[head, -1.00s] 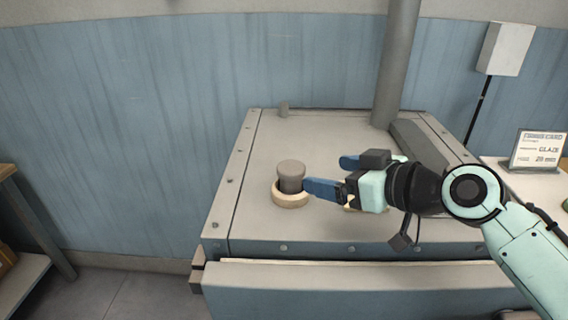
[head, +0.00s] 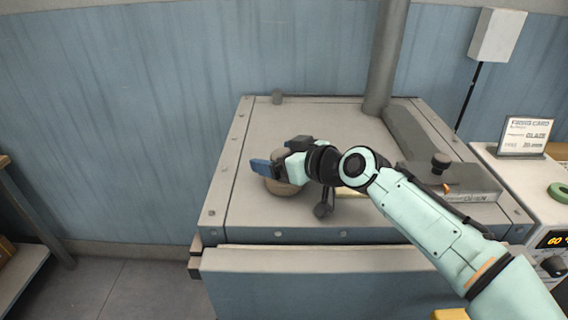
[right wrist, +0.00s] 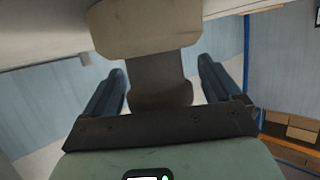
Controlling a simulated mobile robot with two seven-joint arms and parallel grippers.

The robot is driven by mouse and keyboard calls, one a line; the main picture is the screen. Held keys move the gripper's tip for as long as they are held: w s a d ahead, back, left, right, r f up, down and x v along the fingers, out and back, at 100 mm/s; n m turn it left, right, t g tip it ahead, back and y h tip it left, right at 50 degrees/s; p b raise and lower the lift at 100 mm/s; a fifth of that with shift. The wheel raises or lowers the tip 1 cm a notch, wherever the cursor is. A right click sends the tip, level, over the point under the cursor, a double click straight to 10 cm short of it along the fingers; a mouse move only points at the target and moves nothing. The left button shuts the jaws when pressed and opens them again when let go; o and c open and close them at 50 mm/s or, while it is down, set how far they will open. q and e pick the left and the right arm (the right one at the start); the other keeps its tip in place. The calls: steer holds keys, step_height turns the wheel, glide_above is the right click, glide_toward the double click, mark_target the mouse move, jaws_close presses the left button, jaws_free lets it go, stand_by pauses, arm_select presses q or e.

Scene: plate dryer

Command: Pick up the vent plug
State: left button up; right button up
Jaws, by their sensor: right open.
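The vent plug (head: 279,154) is a grey-brown knobbed piece standing upright in a beige ring (head: 283,189) on the flat top of the dryer. In the head view my right gripper (head: 275,163) covers most of it. In the right wrist view the plug's grey neck (right wrist: 156,67) and its wider knob (right wrist: 160,95) show between the two blue fingers (right wrist: 165,78), and the pale ring (right wrist: 145,28) shows beyond. The fingers are open, one on each side, with visible gaps to the neck. My left gripper is not in view.
A grey vertical pipe (head: 386,60) rises from the back of the dryer top (head: 325,120). A low box with a dark knob (head: 441,160) lies at the right. A card (head: 526,137) stands on the right-hand counter. The top's left side is clear.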

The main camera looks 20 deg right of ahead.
steer(key=c, duration=1.2)
steer(key=shift+c, duration=0.2)
steer(key=shift+r, duration=0.15)
